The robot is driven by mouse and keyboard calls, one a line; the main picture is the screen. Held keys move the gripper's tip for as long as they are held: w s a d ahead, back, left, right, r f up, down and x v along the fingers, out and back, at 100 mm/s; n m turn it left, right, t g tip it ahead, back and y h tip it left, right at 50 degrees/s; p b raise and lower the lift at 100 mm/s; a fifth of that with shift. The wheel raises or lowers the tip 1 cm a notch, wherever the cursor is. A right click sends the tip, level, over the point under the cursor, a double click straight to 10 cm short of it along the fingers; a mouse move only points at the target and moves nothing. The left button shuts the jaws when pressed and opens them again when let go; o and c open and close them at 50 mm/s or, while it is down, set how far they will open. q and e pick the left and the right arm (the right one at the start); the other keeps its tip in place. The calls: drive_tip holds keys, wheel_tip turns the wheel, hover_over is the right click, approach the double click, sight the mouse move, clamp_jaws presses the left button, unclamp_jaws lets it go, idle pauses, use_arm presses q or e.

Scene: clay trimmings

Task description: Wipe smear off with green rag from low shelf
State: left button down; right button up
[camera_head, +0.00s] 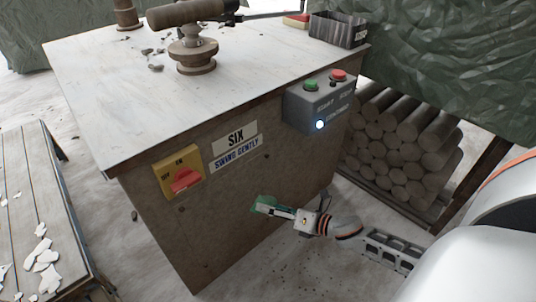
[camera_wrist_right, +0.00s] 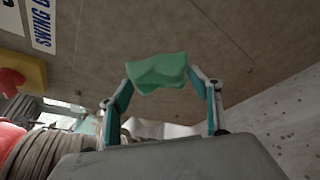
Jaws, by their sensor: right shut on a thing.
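The green rag (camera_head: 263,204) is in my right gripper (camera_head: 282,211), in front of the brown side panel of the cabinet (camera_head: 225,240). In the right wrist view the rag (camera_wrist_right: 158,70) is folded and pinched between the two fingertips (camera_wrist_right: 163,86), with the panel behind it. I cannot tell whether the rag touches the panel. No smear stands out clearly on the panel or on the pale top (camera_head: 130,75). I cannot make out a low shelf. My left gripper is not in view.
The panel carries a yellow switch with a red handle (camera_head: 185,179), a sign (camera_head: 236,147) and a grey button box (camera_head: 320,105). Stacked logs (camera_head: 400,140) stand at right. A bench with pale scraps (camera_head: 42,255) is at left. Floor before the panel looks mostly clear.

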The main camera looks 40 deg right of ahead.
idle(0.3)
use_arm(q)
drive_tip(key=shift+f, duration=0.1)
use_arm(e)
drive_tip(key=s, duration=0.3)
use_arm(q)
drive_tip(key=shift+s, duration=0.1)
use_arm(e)
drive_tip(key=shift+r, duration=0.1)
